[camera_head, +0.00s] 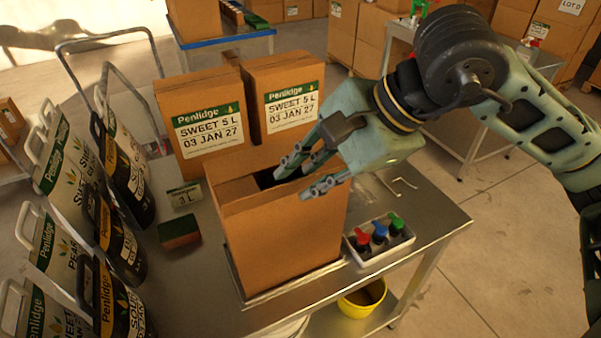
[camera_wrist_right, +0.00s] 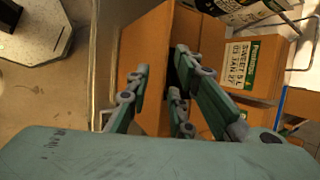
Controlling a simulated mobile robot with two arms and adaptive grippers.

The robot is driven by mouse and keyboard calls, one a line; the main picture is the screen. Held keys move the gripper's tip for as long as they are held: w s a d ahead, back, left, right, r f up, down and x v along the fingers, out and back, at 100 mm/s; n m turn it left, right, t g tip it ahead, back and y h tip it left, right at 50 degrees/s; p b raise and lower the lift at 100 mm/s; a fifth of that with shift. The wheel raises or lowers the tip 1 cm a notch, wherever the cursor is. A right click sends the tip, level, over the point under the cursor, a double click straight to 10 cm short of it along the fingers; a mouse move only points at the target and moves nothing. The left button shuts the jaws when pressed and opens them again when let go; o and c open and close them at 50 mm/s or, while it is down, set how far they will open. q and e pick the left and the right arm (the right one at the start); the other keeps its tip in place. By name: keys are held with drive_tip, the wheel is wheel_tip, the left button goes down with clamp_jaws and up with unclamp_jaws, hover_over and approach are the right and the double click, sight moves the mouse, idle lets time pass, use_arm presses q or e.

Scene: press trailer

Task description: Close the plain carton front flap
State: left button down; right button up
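The plain carton (camera_head: 285,245) stands upright on the metal table, with a dark gap in its top. Its front flap (camera_head: 250,203) appears to stand up in line with the front wall; the fold is hard to make out. My right gripper (camera_head: 308,178) is at the carton's top edge from the right, fingers spread. In the right wrist view the open fingers (camera_wrist_right: 158,98) lie on both sides of a strip of brown cardboard (camera_wrist_right: 157,68); I cannot tell whether they touch it. My left gripper is not in view.
Two labelled Penlidge cartons (camera_head: 205,125) (camera_head: 290,100) stand behind. A tray of coloured-capped taps (camera_head: 380,243) sits right of the carton. A yellow bucket (camera_head: 362,300) is below.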

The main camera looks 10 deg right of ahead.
sight(296, 187)
drive_tip(key=shift+w+a+f, duration=0.65)
drive_tip(key=shift+f, duration=0.4)
clamp_jaws()
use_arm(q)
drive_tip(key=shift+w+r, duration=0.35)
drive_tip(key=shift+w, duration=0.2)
